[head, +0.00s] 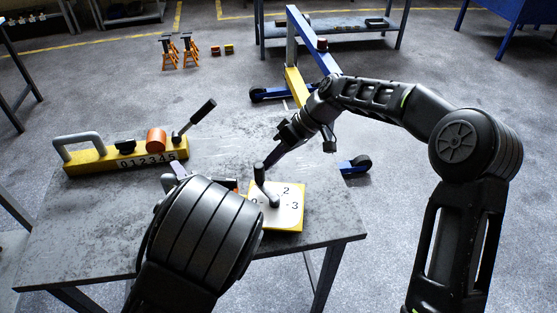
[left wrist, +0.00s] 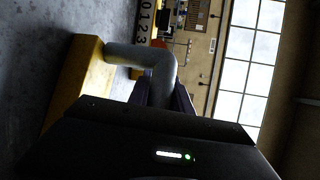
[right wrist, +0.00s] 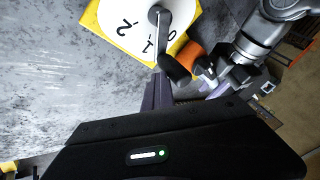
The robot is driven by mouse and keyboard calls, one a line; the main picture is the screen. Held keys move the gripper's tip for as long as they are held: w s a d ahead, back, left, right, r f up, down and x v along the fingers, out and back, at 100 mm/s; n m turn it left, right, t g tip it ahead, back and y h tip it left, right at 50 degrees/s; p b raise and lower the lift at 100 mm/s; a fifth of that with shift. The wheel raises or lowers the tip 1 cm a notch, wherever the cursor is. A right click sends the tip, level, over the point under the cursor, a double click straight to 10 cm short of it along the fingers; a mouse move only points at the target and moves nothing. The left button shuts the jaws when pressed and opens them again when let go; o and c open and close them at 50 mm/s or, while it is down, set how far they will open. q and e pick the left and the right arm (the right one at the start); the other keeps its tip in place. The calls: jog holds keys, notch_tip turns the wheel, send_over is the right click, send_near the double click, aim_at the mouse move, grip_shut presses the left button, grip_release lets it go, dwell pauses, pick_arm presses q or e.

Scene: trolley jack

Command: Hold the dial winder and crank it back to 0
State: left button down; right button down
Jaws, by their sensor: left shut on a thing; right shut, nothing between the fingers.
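The dial winder has a yellow base and a white numbered dial (head: 288,212). Its crank slants from the hub to a black knob (head: 259,173). In the right wrist view the crank (right wrist: 161,45) lies between the 0 and the 1, with the knob at its free end. My left gripper (left wrist: 163,88) is shut on the winder's grey bent handle (left wrist: 135,53); in the head view my left arm mostly hides this. My right gripper (head: 269,162) is shut and empty, close beside the knob; I cannot tell whether they touch.
A yellow block (head: 125,157) marked 0 to 5, with a grey handle, orange drum and black lever, stands on the worktable's (head: 100,230) left side. Beyond the table are a blue crane frame (head: 303,40) and orange stands (head: 180,50) on the floor. The table's front left is clear.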

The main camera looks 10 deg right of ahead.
jog(key=shift+a+r, duration=0.1)
jog(key=shift+a, duration=0.5)
jog(key=shift+a+n+g, duration=0.5)
jog(key=shift+a+n, duration=0.05)
jog(key=shift+n, duration=0.25)
jog(key=shift+s+a, duration=0.4)
jog(key=shift+a, duration=0.35)
jog(key=shift+s+a, duration=0.4)
jog(key=shift+a, duration=0.1)
jog(key=shift+d+r, duration=0.3)
jog(key=shift+d, duration=0.05)
jog(key=v, duration=1.1)
